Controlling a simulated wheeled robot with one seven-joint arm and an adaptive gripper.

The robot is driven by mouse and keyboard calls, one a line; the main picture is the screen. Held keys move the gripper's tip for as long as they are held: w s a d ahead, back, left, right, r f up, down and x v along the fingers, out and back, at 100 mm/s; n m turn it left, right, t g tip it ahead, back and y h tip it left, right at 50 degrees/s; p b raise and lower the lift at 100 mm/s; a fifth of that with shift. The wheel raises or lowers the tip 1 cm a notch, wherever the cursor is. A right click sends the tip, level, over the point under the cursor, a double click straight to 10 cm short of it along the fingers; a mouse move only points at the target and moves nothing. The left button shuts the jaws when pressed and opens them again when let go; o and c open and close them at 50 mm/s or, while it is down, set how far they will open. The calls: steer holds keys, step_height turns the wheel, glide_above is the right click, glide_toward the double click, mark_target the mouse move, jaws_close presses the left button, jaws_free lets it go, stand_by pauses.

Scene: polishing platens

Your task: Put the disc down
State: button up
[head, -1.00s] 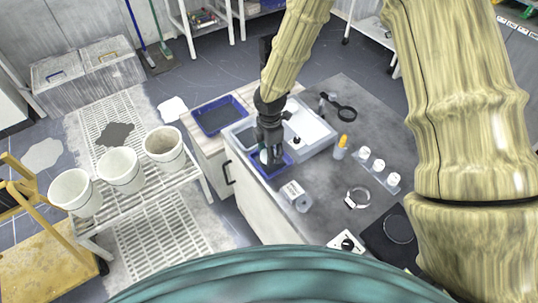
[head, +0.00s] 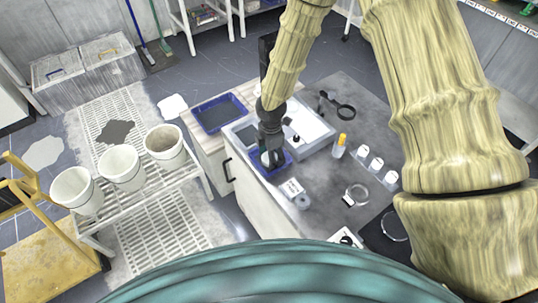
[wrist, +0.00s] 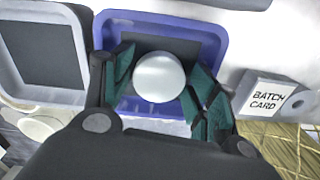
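The disc (wrist: 160,77) is pale, round and smooth. In the wrist view it lies over the dark floor of a blue tray (wrist: 217,33), between my gripper's fingers. My gripper (wrist: 162,88) has green finger pads spread to either side of the disc. A narrow dark gap shows at the left pad; the right pad is very close to the disc, and contact there is unclear. In the head view my gripper (head: 271,155) points down at the small blue tray (head: 287,169) on the counter's near left corner, hiding most of the disc.
A card block marked batch card (head: 291,187) stands just right of the tray. A white basin (head: 313,132) is behind. A bottle (head: 339,146), white-capped pieces (head: 376,165) and a ring (head: 357,194) lie farther right. Another blue tray (head: 220,114) is at the left.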

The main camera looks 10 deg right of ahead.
steer(key=shift+r, duration=0.1)
step_height(320, 180, up, 12)
steer(key=b, duration=0.1)
steer(key=shift+b, duration=0.3)
stand_by(0.5)
